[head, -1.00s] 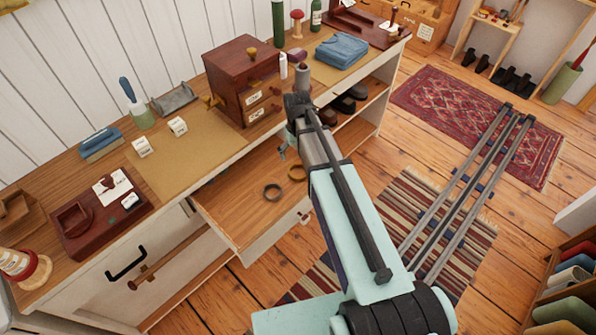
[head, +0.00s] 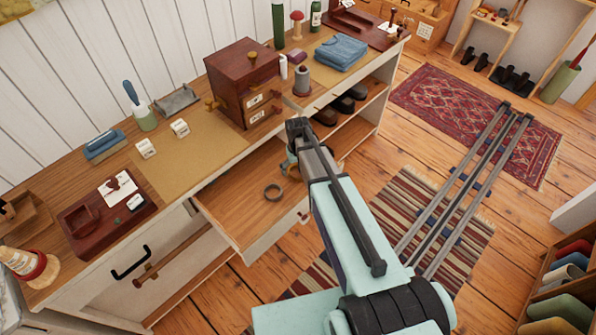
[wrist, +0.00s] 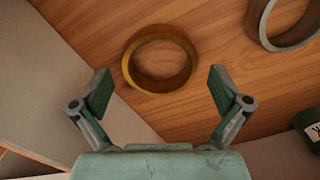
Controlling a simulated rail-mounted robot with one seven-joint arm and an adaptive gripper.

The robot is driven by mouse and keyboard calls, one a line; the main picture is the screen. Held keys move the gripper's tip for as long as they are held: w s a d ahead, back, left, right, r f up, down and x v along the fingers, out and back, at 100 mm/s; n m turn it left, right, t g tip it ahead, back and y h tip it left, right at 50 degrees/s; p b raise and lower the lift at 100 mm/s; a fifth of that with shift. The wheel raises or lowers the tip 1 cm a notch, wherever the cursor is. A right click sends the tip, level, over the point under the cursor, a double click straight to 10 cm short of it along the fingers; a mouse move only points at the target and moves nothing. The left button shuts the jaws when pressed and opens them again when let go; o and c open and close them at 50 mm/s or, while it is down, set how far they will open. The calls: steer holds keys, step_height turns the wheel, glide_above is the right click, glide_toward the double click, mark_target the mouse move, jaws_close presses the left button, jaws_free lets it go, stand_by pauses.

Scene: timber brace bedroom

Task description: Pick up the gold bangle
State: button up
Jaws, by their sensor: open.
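The gold bangle (wrist: 131,66) lies flat on the wooden floor of the open drawer (head: 235,205). In the wrist view it sits centred just beyond my gripper (wrist: 160,90), whose two green-padded fingers are spread wide with nothing between them. The bangle looks narrower than the gap. In the head view my arm and gripper largely hide it. A grey bangle (wrist: 257,24) lies to its right in the wrist view; it also shows in the head view as a dark ring (head: 273,198) left of my gripper.
The drawer's front panel (head: 275,229) and the counter edge border the drawer space. A wooden drawer box (head: 240,80) stands on the counter above. A dark green labelled object (wrist: 308,126) shows at the wrist view's right edge. The drawer floor around the bangles is mostly clear.

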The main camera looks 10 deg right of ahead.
steer(key=shift+f, duration=0.45)
steer(key=c, duration=1.2)
steer(key=shift+r, duration=0.15)
steer(key=shift+c, duration=0.2)
